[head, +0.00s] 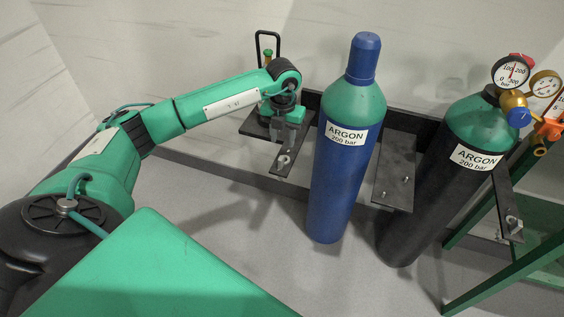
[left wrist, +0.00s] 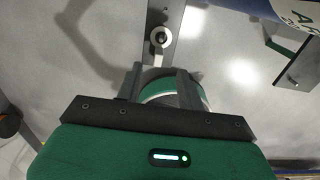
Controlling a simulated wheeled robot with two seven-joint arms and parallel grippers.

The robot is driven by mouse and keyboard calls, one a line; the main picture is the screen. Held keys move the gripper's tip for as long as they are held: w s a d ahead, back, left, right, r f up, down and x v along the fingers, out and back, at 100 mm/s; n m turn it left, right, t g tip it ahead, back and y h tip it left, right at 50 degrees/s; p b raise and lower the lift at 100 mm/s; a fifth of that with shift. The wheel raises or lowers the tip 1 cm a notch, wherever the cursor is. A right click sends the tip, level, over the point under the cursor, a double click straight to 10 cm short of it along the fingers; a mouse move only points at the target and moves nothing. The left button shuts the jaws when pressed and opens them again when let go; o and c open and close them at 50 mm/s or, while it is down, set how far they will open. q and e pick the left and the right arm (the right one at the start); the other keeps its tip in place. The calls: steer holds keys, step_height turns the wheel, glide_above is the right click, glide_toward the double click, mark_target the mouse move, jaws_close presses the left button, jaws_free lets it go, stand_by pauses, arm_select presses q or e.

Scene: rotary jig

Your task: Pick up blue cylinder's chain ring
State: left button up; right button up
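The blue cylinder (head: 340,190) stands upright with a green shoulder, a blue cap and an "ARGON 200 bar" label. Just left of it, a pale metal ring (head: 284,161) sits on a dark bracket plate (head: 278,173). In the left wrist view the ring (left wrist: 160,38) lies on the dark bar, beyond the fingertips. My left gripper (head: 283,135) is just behind and above the ring in the head view. In the left wrist view its fingers (left wrist: 161,72) stand apart, with the ring not between them. My right gripper is out of view.
A black cylinder (head: 410,210) with a green shoulder and a pressure regulator (head: 516,105) stands to the right. Another dark plate (head: 396,170) juts out between the cylinders. A green frame (head: 480,205) stands at far right. The floor in front is clear.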

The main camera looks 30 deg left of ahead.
mark_target(282, 158)
arm_select(q)
step_height(282, 158, down, 8)
steer(key=shift+s+f, duration=0.15)
jaws_close()
stand_by(0.4)
